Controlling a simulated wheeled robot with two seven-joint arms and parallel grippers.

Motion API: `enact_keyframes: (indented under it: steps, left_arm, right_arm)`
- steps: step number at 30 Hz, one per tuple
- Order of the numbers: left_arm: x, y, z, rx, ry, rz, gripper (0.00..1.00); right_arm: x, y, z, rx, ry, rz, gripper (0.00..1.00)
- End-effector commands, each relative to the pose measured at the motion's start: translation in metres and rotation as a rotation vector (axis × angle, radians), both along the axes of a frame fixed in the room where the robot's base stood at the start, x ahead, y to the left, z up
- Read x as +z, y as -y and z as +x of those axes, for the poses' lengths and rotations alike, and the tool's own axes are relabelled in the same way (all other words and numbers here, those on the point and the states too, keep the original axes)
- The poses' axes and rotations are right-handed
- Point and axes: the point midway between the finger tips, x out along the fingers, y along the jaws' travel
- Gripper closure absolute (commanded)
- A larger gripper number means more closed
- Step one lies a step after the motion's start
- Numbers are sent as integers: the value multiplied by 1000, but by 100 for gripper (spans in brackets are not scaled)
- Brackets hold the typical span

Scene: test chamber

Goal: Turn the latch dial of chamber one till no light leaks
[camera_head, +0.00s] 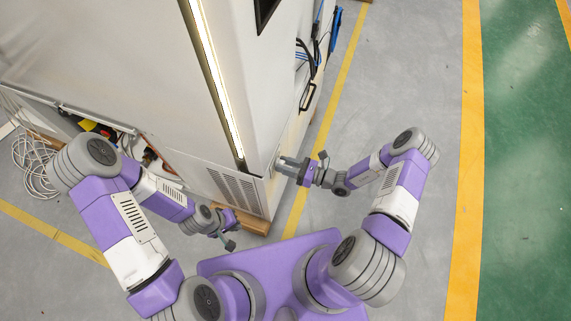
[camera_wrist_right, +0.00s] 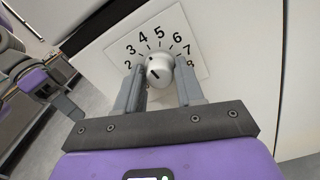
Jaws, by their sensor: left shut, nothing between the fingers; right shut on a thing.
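The chamber (camera_head: 120,60) is a large pale grey cabinet at upper left to centre in the head view. A bright warm line of light (camera_head: 219,85) runs along its near vertical edge. In the right wrist view, a white latch dial (camera_wrist_right: 159,69) sits on a white plate (camera_wrist_right: 148,35) with black numbers, 2 to 8 readable. A short black mark shows on the knob; I cannot tell which number it points to. My right gripper (camera_head: 283,163) is shut on the dial, one finger on each side. My left gripper (camera_head: 232,242) is shut and empty, low near the chamber's bottom corner.
A vent grille (camera_head: 237,190) is low on the chamber. A black handle (camera_head: 307,96) and cables (camera_head: 304,50) are on its right side. Coiled pale cable (camera_head: 35,165) lies on the floor at left. Open grey floor (camera_head: 400,80) with yellow lines extends to the right.

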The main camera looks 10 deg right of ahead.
Motion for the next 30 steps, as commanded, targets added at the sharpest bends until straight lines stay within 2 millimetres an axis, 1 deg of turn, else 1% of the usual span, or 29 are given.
enact_keyframes:
  steps: [3, 11, 12, 14, 15, 24, 26, 30]
  left_arm:
    - [0, 0, 0, 0, 0, 0, 100]
    - [0, 0, 0, 0, 0, 0, 100]
    - [0, 0, 0, 0, 0, 0, 100]
    - [0, 0, 0, 0, 0, 0, 100]
    - [0, 0, 0, 0, 0, 0, 100]
    - [1, 0, 0, 0, 0, 0, 100]
    - [2, 0, 0, 0, 0, 0, 100]
    - [6, 0, 0, 0, 0, 0, 100]
  right_arm:
    - [0, 0, 0, 0, -26, 17, 93]
    - [-1, 0, 0, 0, -27, 17, 93]
    - [-1, 0, 0, 0, -27, 17, 56]
    - [-1, 0, 0, 0, -26, 17, 47]
    - [-1, 0, 0, 0, -26, 17, 44]
    - [0, 2, -1, -1, -26, 16, 44]
    - [0, 7, -4, -2, -26, 15, 44]
    - [1, 25, -16, -4, -28, 14, 44]
